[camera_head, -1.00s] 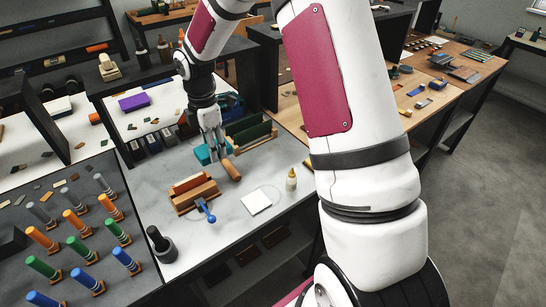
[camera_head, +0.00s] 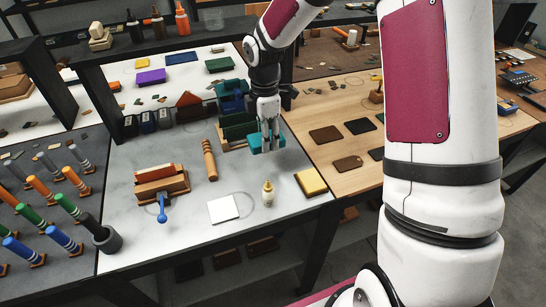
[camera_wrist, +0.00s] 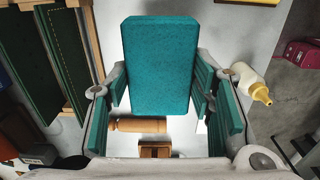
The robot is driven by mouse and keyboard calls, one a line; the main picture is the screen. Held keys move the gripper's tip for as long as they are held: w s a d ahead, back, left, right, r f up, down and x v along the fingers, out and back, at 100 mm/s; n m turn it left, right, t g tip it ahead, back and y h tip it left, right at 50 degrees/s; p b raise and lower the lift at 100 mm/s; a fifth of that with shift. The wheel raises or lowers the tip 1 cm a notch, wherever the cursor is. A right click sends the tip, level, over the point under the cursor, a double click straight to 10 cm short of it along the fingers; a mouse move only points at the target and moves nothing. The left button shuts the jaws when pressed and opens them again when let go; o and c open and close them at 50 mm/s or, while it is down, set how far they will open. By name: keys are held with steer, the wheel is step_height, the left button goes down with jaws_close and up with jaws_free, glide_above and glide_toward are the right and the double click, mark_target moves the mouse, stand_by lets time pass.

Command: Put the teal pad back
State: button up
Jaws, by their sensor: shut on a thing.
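The teal pad (camera_head: 259,144) is a thick block held between the fingers of my gripper (camera_head: 268,148). It fills the upper middle of the wrist view (camera_wrist: 160,68), with a finger on each side, so my gripper (camera_wrist: 160,98) is shut on it. In the head view it is at the front right of the wooden rack with green boards (camera_head: 238,128), near the right edge of the grey table. It appears raised above the table, but its exact height is hard to tell.
A yellow pad (camera_head: 311,182), a glue bottle (camera_head: 268,193), a white square (camera_head: 223,208), a wooden roller (camera_head: 209,160) and a wooden block with a blue handle (camera_head: 160,186) are on the grey table. A purple pad (camera_head: 150,76) lies on the white surface behind. The table's middle has clear room.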

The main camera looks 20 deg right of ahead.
mark_target(266, 164)
steer(key=shift+f, duration=3.7)
steer(key=o, duration=1.4)
steer(key=shift+f, duration=0.1)
